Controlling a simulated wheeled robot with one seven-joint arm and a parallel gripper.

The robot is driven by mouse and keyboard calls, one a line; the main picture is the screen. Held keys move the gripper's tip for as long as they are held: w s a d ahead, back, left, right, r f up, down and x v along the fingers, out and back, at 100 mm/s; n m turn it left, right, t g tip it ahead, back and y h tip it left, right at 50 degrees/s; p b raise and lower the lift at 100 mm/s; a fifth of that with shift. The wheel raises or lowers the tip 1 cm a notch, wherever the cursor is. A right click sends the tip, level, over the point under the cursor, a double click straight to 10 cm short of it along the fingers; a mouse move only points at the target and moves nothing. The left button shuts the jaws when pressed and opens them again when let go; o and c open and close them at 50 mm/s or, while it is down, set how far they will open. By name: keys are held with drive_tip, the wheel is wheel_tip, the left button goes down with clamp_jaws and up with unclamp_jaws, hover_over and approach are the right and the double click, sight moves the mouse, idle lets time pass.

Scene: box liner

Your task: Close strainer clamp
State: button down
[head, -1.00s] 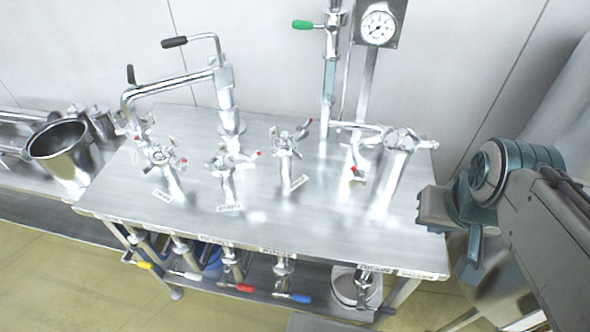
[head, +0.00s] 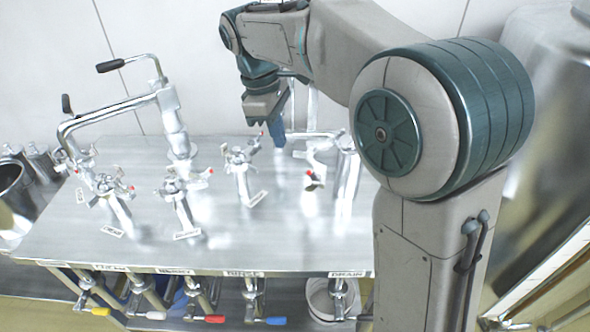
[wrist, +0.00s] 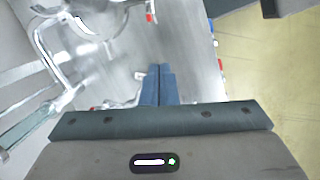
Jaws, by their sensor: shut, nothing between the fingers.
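My gripper (head: 279,133) is shut and empty, its blue fingers pointing down over the back right of the steel table. Its fingertips also show together in the wrist view (wrist: 161,70), with bare steel beyond them. Several metal clamp fittings with red-tipped handles stand on the table: a left one (head: 112,192), a middle one (head: 180,195) and a right one (head: 243,165). Another red-tipped fitting (head: 316,165) stands right of my gripper, beside a metal cylinder (head: 347,178). I cannot tell which is the strainer clamp; the small labels are unreadable.
The steel table (head: 75,235) has bare room at its front. A bent pipe with a black-handled lever (head: 160,100) rises at the back left. Coloured-handled valves, one red (head: 209,319), hang under the front edge. A metal pot (head: 14,195) stands at far left.

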sight(313, 182)
drive_tip(key=d+f+n+p, duration=0.1)
drive_tip(key=d+f, duration=0.2)
drive_tip(key=f, duration=0.7)
drive_tip(key=shift+d+f+n, duration=0.25)
drive_tip(key=shift+f+n, duration=0.05)
drive_tip(key=shift+f, duration=0.05)
idle(0.3)
